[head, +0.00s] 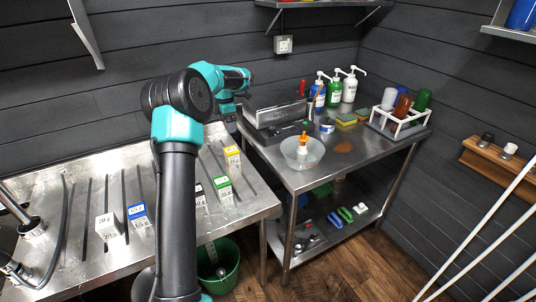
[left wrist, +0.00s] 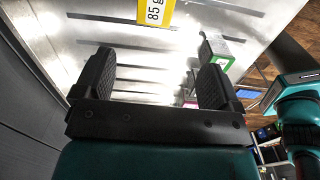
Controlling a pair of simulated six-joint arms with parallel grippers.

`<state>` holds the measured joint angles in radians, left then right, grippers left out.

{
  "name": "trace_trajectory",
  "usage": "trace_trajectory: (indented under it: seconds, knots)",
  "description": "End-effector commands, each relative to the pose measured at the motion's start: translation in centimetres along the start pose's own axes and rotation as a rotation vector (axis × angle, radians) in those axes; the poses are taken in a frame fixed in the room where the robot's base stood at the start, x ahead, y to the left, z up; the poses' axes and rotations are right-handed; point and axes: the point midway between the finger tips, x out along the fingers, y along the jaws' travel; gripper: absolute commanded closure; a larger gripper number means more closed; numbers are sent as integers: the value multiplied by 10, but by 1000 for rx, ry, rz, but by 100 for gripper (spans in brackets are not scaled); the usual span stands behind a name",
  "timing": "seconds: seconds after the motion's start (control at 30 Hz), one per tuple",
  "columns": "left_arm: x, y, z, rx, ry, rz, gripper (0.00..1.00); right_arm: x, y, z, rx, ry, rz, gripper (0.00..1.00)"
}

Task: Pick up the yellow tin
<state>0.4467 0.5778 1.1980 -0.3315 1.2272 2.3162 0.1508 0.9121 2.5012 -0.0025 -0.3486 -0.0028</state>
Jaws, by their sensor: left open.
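The yellow tin (head: 232,158) is a small box with a yellow-and-white label, standing on the ribbed steel drainboard in the head view. Its yellow-edged label, reading 85 g, also shows at the top edge of the left wrist view (left wrist: 155,12), partly cut off. My left gripper (left wrist: 157,65) is open and empty in the left wrist view. The tin is beyond the fingertips, apart from them. In the head view the left arm reaches over the drainboard, with its wrist above and behind the tin. My right gripper is not in view.
A green-labelled box (head: 222,188) stands near the tin, with a black-labelled one (head: 199,195) beside it. Blue-labelled (head: 138,214) and white (head: 107,226) boxes stand further left. A steel table (head: 335,160) with bottles and a bowl (head: 302,152) is to the right.

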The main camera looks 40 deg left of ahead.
Motion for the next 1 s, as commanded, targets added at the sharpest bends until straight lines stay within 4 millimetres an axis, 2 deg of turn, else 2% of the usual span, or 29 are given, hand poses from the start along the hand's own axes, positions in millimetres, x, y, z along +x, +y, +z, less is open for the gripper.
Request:
trace_trajectory:
  seconds: [0.03, 0.1, 0.4, 0.53, 0.67, 1.0]
  knots:
    - [-1, 4, -10, -13, 2, 1, 11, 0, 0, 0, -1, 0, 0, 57]
    - [-2, 6, -14, -19, 3, 2, 11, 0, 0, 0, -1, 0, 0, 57]
    - [-1, 6, -13, -17, 3, 1, 11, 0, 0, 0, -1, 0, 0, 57]
    - [6, 6, -13, -17, 4, 0, 11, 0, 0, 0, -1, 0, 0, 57]
    - [24, 6, -13, -17, 5, -1, 11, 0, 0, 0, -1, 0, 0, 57]
    - [82, 6, -12, -17, 4, -1, 11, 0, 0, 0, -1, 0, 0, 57]
